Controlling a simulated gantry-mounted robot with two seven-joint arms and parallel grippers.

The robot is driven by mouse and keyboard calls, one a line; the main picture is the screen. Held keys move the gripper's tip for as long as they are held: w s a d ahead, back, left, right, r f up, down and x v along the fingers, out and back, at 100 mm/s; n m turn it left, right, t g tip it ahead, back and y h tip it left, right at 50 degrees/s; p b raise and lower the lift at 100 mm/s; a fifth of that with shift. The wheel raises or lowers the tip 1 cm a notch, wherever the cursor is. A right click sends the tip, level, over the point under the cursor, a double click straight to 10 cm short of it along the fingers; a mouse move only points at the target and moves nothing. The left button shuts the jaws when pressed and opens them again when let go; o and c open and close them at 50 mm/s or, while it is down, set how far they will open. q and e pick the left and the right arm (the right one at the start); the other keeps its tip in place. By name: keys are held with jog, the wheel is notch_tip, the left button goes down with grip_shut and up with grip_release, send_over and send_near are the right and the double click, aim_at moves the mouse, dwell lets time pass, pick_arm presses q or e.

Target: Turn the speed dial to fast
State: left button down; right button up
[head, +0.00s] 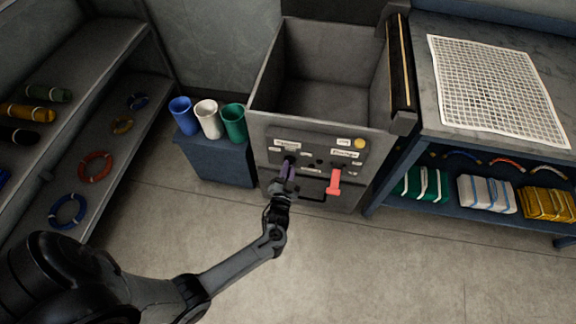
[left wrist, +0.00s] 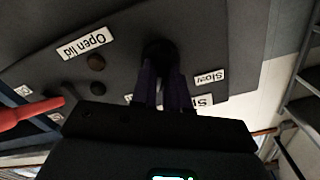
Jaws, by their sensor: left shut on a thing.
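The speed dial is a dark round knob on the grey machine's front panel (head: 318,151). It shows in the left wrist view (left wrist: 160,49), close to a white "Slow" label (left wrist: 211,77). My left gripper (head: 288,164) reaches the panel's left part, and its purple fingers (left wrist: 163,80) are shut on the dial from both sides. The fingers hide much of the dial in the head view, and I cannot tell which way it points. No "fast" label is readable. My right gripper is not in view.
A red lever (head: 334,182) hangs right of the gripper, and a yellow button (head: 359,143) sits at the panel's upper right. The machine's bin (head: 322,100) is open and empty. Blue, white and green cups stand on a blue stand (head: 217,160) to the left.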

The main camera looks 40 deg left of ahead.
pick_arm(q)
jog(key=shift+s+f+m+p, duration=0.1)
jog(key=shift+f+m+p, duration=0.15)
jog(key=shift+m+p, duration=0.85)
jog(key=shift+m+b, duration=0.45)
jog(key=shift+m, duration=0.05)
jog(key=c, duration=1.3)
grip_release()
jog(key=shift+o, duration=0.9)
jog(key=shift+r, duration=0.1)
jog(key=p+v, duration=0.3)
jog(key=v, duration=0.7)
jog(key=shift+s+d, duration=0.2)
jog(key=shift+s, duration=0.1)
